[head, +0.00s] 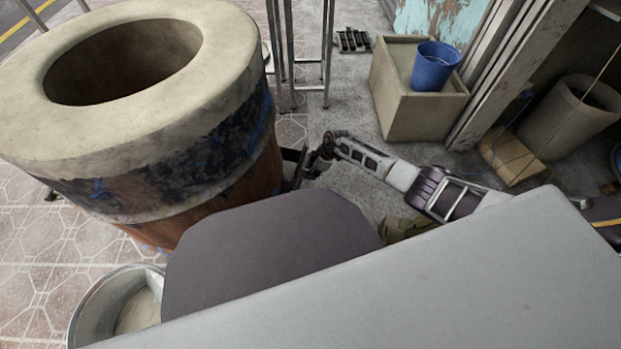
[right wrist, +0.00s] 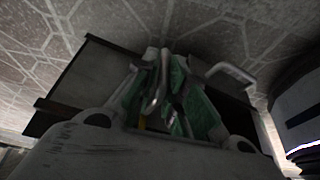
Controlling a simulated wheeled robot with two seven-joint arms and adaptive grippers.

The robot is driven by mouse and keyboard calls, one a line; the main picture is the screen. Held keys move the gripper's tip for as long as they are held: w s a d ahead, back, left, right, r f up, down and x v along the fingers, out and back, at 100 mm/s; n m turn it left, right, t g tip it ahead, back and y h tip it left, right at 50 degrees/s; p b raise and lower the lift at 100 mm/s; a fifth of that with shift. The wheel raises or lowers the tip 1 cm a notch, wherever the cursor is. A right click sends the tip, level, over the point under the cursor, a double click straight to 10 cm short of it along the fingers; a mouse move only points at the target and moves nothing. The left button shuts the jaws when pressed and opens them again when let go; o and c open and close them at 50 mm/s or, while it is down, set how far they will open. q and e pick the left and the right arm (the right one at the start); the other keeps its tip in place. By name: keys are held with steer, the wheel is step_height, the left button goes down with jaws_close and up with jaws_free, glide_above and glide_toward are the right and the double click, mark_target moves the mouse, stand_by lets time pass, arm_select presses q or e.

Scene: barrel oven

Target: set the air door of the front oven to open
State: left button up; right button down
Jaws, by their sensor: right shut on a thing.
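The front oven (head: 130,110) is a big barrel with a thick pale clay rim and a round open mouth, at the left of the head view. A dark metal piece (head: 293,165), which looks like its air door, juts from its lower right side. My right gripper (head: 316,162) is at this piece, beside the barrel. In the right wrist view the green-padded fingers (right wrist: 172,98) are closed together in front of the dark box-like metal of the air door (right wrist: 85,88). The exact grip point is dim and partly hidden by the fingers. My left gripper is not in view.
A pale block (head: 412,105) with a blue bucket (head: 435,66) stands at the back right. A clay pot (head: 570,117) is farther right. Metal legs (head: 327,45) stand behind the oven. A round metal pan (head: 115,305) is at lower left.

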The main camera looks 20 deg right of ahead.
steer(key=shift+w+d, duration=0.15)
steer(key=c, duration=1.5)
jaws_free()
steer(key=shift+r, duration=0.1)
steer(key=shift+v, duration=5.9)
steer(key=shift+r, duration=0.15)
